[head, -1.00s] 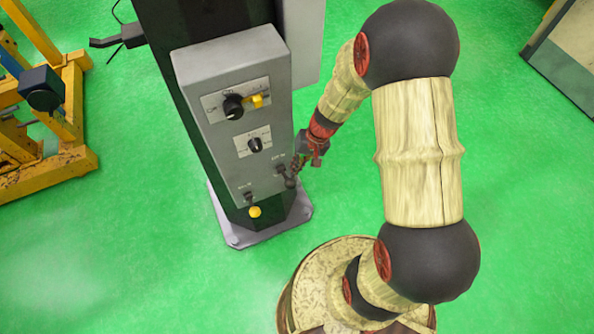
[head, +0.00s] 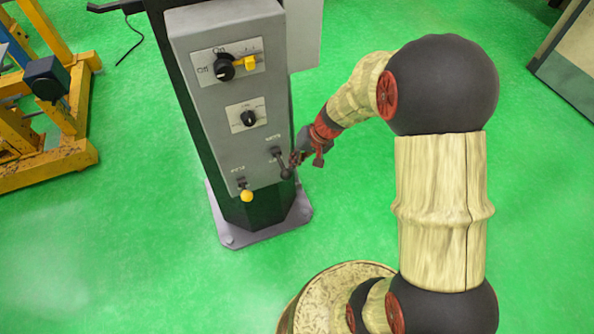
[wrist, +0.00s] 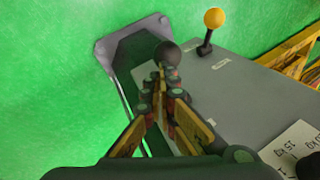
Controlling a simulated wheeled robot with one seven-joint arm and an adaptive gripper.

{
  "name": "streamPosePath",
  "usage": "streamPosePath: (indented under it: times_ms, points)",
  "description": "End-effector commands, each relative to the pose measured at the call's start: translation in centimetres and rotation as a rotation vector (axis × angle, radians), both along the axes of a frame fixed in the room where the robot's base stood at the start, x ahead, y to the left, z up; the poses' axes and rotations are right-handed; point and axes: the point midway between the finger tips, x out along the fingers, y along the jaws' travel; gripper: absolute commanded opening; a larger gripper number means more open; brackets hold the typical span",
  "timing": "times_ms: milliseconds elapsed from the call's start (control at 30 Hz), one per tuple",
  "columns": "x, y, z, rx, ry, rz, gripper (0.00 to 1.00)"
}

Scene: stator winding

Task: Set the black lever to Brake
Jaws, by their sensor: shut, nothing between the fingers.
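The black lever (head: 286,173) sits at the lower right of the grey control panel's face. Its round black knob hangs down and slightly right from its mount. My gripper (head: 295,159) is at the panel's right edge, right beside this lever. In the wrist view the fingers (wrist: 160,88) are shut with nothing between them, and the black knob (wrist: 168,53) shows just beyond their tips. I cannot tell whether they touch. The lever's stem is mostly hidden by the fingers in the wrist view. The small labels by the lever are too blurred to read.
A yellow-knobbed lever (head: 246,196) is left of the black one. Above are a small black knob (head: 249,118) and a rotary switch (head: 224,68) marked On and Off. A yellow frame (head: 40,150) stands at left.

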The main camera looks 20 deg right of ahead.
Motion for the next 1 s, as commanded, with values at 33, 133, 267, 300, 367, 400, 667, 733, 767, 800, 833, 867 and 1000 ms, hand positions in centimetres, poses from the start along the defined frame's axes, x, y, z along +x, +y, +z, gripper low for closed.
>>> streamPosePath:
  times_ms: [33, 133, 267, 300, 367, 400, 667, 733, 767, 800, 833, 867, 1000]
  points:
    - [0.0, 0.0, -1.0, 0.000, 0.000, 0.001, 0.00]
    - [-0.3, 0.0, -1.7, 0.000, 0.001, 0.001, 0.00]
    - [-0.6, 0.0, -2.6, 0.000, 0.001, 0.001, 0.00]
    - [-0.6, 0.0, -2.8, -0.001, 0.001, 0.001, 0.00]
    - [-0.7, 0.0, -3.2, -0.001, 0.001, 0.001, 0.00]
    - [-0.7, 0.0, -3.4, -0.001, 0.001, 0.001, 0.00]
    - [-0.8, 0.0, -4.3, -0.001, 0.001, 0.000, 0.00]
    - [-0.8, 0.0, -4.4, -0.001, 0.001, 0.000, 0.00]
    - [-0.8, 0.0, -4.4, 0.000, 0.001, 0.000, 0.00]
    - [-0.8, 0.0, -4.5, 0.000, 0.001, 0.000, 0.00]
    - [-0.8, 0.0, -4.5, 0.000, 0.001, 0.000, 0.00]
    - [-0.8, 0.0, -4.5, 0.000, 0.001, 0.000, 0.00]
    - [-0.8, 0.0, -4.5, 0.000, 0.001, 0.000, 0.00]
